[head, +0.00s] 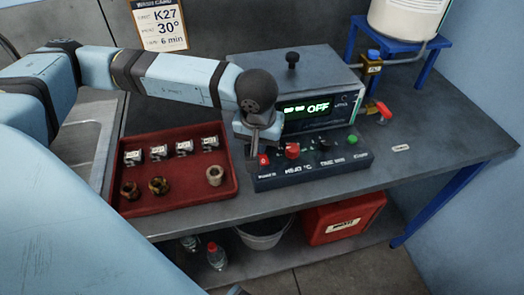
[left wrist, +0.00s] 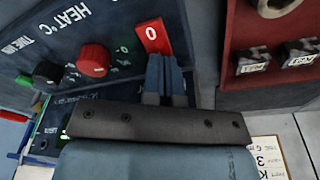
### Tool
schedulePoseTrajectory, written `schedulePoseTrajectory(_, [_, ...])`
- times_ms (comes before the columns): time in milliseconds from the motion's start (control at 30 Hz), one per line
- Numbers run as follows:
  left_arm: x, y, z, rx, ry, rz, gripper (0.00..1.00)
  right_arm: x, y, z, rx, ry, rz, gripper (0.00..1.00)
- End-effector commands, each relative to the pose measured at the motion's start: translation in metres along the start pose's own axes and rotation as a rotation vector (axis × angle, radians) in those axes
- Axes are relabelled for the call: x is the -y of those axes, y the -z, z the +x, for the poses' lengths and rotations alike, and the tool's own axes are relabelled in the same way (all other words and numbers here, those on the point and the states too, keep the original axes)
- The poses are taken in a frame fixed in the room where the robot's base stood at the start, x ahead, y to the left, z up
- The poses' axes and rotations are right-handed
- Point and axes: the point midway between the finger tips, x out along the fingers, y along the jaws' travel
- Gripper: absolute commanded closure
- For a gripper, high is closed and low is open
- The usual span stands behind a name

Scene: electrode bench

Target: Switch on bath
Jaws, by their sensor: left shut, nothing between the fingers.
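The bath unit (head: 335,72) is a grey box at the back of the bench, with a green display (head: 305,109) reading dashes and OFF. Its sloped dark control panel (head: 315,172) carries a red rocker switch (head: 263,160) at the left end. In the left wrist view the switch (left wrist: 153,37) shows a white 0. My left gripper (head: 254,143) is shut and empty, just above the switch. In the left wrist view its fingertips (left wrist: 164,62) are right at the switch's edge; I cannot tell whether they touch it. My right gripper is not in view.
Beside the switch are a red heat knob (head: 292,150), a black time knob (head: 324,145) and a green button (head: 352,139). A red tray (head: 180,200) with several labelled blocks and fittings lies left. A red-handled tap (head: 383,110) stands right. The bench's right end is mostly clear.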

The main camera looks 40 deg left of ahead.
Motion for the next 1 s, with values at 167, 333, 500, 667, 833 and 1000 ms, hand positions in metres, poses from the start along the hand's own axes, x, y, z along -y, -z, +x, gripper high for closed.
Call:
schedulePoseTrajectory(167, [0.0, -0.001, 0.003, 0.0, 0.0, 0.0, 1.0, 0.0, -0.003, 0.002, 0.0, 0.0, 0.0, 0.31])
schedulePoseTrajectory(333, [0.0, -0.001, 0.006, 0.0, 0.0, 0.0, 1.0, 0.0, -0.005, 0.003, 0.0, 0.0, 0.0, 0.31])
schedulePoseTrajectory(500, [0.0, -0.001, 0.008, 0.0, 0.0, 0.0, 1.0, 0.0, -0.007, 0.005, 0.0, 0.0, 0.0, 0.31])
schedulePoseTrajectory(667, [0.0, -0.002, 0.009, 0.001, 0.0, 0.0, 1.0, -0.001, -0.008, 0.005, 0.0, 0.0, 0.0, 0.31])
schedulePoseTrajectory(833, [0.0, -0.001, 0.003, 0.001, 0.0, 0.0, 1.0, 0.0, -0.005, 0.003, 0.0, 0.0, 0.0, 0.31])
schedulePoseTrajectory(1000, [0.0, 0.002, -0.011, -0.001, -0.001, 0.0, 1.0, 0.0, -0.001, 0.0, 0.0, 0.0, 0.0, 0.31])
